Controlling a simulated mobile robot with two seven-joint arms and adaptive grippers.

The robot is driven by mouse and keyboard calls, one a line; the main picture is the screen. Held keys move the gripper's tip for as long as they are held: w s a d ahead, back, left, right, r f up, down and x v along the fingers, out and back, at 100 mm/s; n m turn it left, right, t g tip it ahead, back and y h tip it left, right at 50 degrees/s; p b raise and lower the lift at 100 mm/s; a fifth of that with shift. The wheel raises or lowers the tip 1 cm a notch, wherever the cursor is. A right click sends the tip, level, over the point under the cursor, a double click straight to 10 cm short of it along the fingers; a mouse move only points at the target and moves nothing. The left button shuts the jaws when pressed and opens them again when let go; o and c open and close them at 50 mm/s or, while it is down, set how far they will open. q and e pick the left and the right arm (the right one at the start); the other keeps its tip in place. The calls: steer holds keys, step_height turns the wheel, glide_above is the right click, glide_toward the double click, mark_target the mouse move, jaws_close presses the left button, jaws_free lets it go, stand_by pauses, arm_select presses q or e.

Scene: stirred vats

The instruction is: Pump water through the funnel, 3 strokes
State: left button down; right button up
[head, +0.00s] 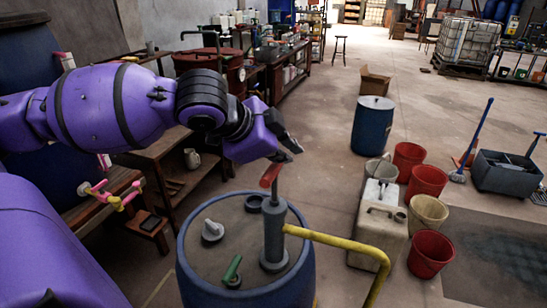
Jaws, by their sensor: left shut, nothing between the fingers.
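A grey hand pump (273,235) stands upright on the lid of a blue drum (300,285). Its red handle (270,176) is on top, and a yellow spout pipe (340,243) runs right and bends down past the drum's edge. My left gripper (291,152) is shut and empty, just above and right of the red handle; I cannot tell whether it touches it. A pale grey, cone-like piece (212,231) lies on the lid; I cannot tell if it is the funnel. The pipe's lower end is out of frame. My right gripper is not in view.
A green-handled item (232,268) lies on the lid. Right of the drum stand a white canister (378,235), red buckets (431,253) and a cream bucket (428,214). Another blue drum (372,128) stands behind. A wooden bench (165,148) is left. Open floor lies at the back.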

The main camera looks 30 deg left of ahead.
arm_select(q)
steer(key=shift+r, duration=0.65)
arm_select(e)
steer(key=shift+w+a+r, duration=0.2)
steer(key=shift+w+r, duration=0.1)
arm_select(q)
steer(key=shift+r, duration=0.1)
step_height(320, 180, up, 6)
steer(key=shift+f+p, duration=0.1)
steer(key=shift+p, duration=0.5)
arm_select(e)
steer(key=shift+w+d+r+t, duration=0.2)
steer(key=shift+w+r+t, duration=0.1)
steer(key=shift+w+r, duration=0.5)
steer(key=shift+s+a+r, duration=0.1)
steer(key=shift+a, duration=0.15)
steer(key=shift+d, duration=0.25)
